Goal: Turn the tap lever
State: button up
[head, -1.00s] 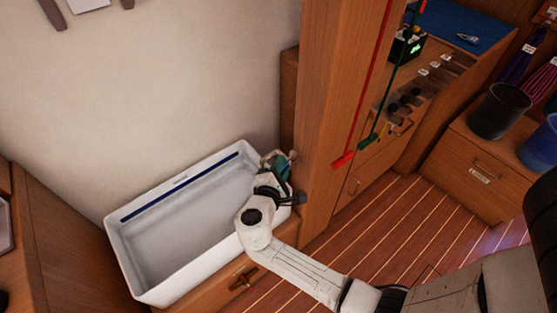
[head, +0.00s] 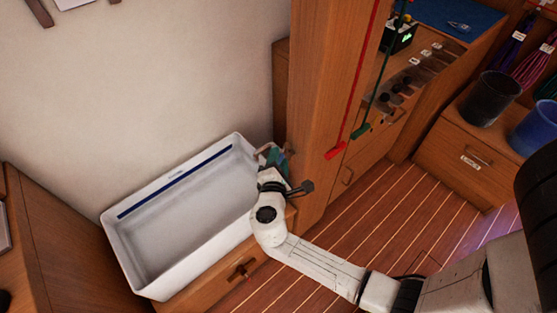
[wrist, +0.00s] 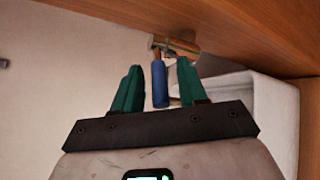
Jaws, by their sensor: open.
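The tap's blue lever (wrist: 159,84) hangs from a brass-coloured tap body (wrist: 182,46) in the wrist view. My gripper (wrist: 159,66) has its two green fingers apart, one on each side of the lever. The lever seems to lie between them, nearer the right finger; I cannot tell whether either finger touches it. In the head view my gripper (head: 273,158) is at the right end of the white basin (head: 118,247), beside the wooden post. My gripper and wrist hide most of the tap there.
A tall wooden post (head: 318,110) stands close to the right of my gripper. A black bucket (head: 494,98) and a blue bucket (head: 536,130) are far right. The striped floor (head: 345,215) is clear.

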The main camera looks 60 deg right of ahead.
jog(key=v, duration=1.1)
dwell(0.3)
